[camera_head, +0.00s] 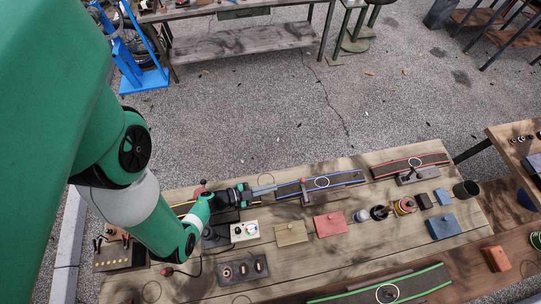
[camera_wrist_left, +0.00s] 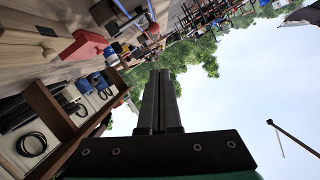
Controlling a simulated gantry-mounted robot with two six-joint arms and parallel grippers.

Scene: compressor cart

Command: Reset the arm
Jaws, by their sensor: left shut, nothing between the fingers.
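My left arm, green with black joints, comes in from the left in the head view and reaches over the wooden bench (camera_head: 290,262). Its left gripper (camera_head: 274,188) is above the bench's back half, pointing right, with its tips near the left end of the blue-edged strip (camera_head: 340,181). In the left wrist view the two dark fingers (camera_wrist_left: 160,75) lie together, shut and empty, with trees and sky behind them. My right gripper does not show in either view.
A white box with knobs (camera_head: 244,232), a beige block (camera_head: 291,233) and a red block (camera_head: 330,224) lie on the bench near the gripper. A red-edged strip (camera_head: 410,165) lies at the back right. A blue block (camera_head: 443,227) is at right. Open gravel lies behind the bench.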

